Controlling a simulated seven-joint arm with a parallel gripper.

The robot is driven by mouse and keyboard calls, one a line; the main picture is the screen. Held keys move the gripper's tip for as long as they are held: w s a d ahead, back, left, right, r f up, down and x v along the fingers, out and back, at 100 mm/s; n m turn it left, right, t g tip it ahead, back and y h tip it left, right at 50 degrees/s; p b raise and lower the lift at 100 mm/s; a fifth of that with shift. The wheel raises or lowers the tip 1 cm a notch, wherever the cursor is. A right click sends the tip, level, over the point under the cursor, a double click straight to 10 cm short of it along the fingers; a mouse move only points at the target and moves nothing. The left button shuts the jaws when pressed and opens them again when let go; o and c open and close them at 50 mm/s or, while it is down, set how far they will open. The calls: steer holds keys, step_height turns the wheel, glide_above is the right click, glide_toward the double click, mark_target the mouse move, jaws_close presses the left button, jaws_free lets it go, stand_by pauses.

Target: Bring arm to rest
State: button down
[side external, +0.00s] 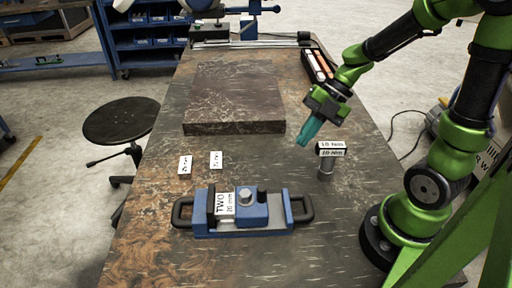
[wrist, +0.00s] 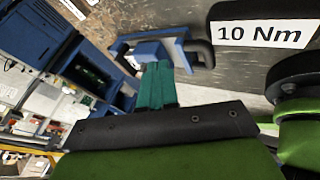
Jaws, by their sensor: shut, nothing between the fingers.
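My gripper (side external: 305,137) hangs above the worn workbench (side external: 345,205) in the side external view, right of the dark block. Its teal fingers point down and to the left, are together and hold nothing. In the wrist view the teal fingers (wrist: 156,85) also show side by side. My green and black arm reaches in from the right and is bent, with its base at the bench's right edge. The gripper is apart from everything on the bench.
A blue vise-like fixture (side external: 270,212) with black handles stands at the front. A dark thick block (side external: 235,95) lies behind. A socket with a 10 Nm label (side external: 331,149) stands right of the gripper. Two small labelled pieces (side external: 185,165) lie left. A stool (side external: 120,120) stands beside the bench.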

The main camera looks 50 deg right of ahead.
steer(key=w+d+r+m+t+h, duration=0.45)
steer(key=w+m+t, duration=0.35)
steer(key=w, duration=0.2)
steer(key=s+d+r+m+h, duration=0.1)
steer(key=d+r+m+h, duration=0.45)
steer(key=m, duration=0.55)
steer(key=s+a+r+m+g+y, duration=0.1)
steer(key=s+a+m+g+y, duration=0.2)
steer(key=s+a+m, duration=0.6)
steer(key=s+a+y, duration=0.2)
steer(key=s+a, duration=0.2)
steer(key=shift+a+m, duration=0.4)
